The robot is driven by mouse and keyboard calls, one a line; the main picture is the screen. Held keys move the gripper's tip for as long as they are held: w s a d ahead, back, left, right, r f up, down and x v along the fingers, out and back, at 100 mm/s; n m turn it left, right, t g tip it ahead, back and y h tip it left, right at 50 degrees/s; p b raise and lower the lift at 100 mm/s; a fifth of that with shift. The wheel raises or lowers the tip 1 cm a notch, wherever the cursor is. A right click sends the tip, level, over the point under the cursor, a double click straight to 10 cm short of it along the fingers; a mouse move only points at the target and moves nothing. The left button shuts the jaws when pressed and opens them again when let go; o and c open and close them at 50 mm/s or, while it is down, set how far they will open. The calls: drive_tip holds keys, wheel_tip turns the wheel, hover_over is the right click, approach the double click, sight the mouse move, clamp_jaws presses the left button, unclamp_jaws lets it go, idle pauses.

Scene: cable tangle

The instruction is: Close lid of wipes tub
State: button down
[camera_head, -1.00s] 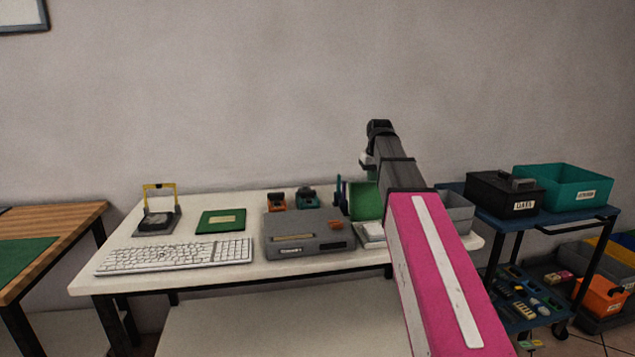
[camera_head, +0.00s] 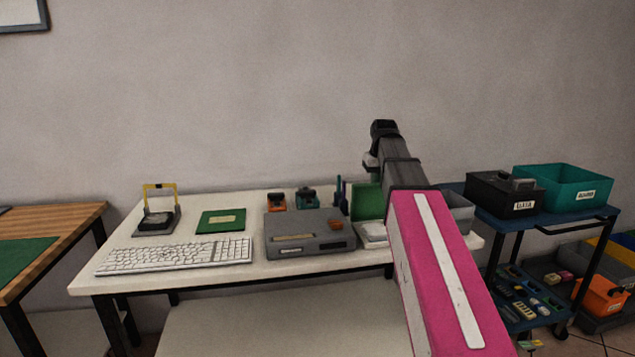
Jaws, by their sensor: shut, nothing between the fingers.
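The wipes tub looks to be the low white box (camera_head: 373,232) at the right of the white table, partly behind my arm. Its green lid (camera_head: 367,201) stands upright at the back of the box, open. My gripper (camera_head: 371,163) is small in view at the far end of my arm, above and behind the lid in the picture. It is shut and empty, and it appears apart from the lid. My pink and grey arm hides the right side of the tub.
A grey device (camera_head: 309,240) stands just left of the tub, and a dark pen holder (camera_head: 340,205) stands behind it. A grey bin (camera_head: 458,212) is right of my arm. A keyboard (camera_head: 175,256) and a green board (camera_head: 221,221) lie further left. A blue cart (camera_head: 500,215) stands at right.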

drive_tip(key=shift+s+d+f, duration=0.1)
drive_tip(key=shift+s+d, duration=0.1)
drive_tip(key=shift+s, duration=0.85)
drive_tip(key=shift+s+d+f, duration=0.1)
drive_tip(key=shift+s+d, duration=0.1)
drive_tip(key=shift+s, duration=0.85)
drive_tip(key=shift+s+r, duration=0.1)
drive_tip(key=shift+s, duration=0.05)
drive_tip(key=shift+s+d+r, duration=0.15)
drive_tip(key=shift+s, duration=0.15)
drive_tip(key=shift+s+d+r, duration=0.1)
drive_tip(key=shift+s, duration=0.5)
drive_tip(key=shift+r, duration=0.15)
drive_tip(key=shift+w+v, duration=0.2)
drive_tip(key=shift+v, duration=0.75)
drive_tip(key=shift+w+v, duration=0.2)
drive_tip(key=shift+v, duration=0.75)
drive_tip(key=shift+w+v, duration=0.2)
drive_tip(key=shift+v, duration=0.75)
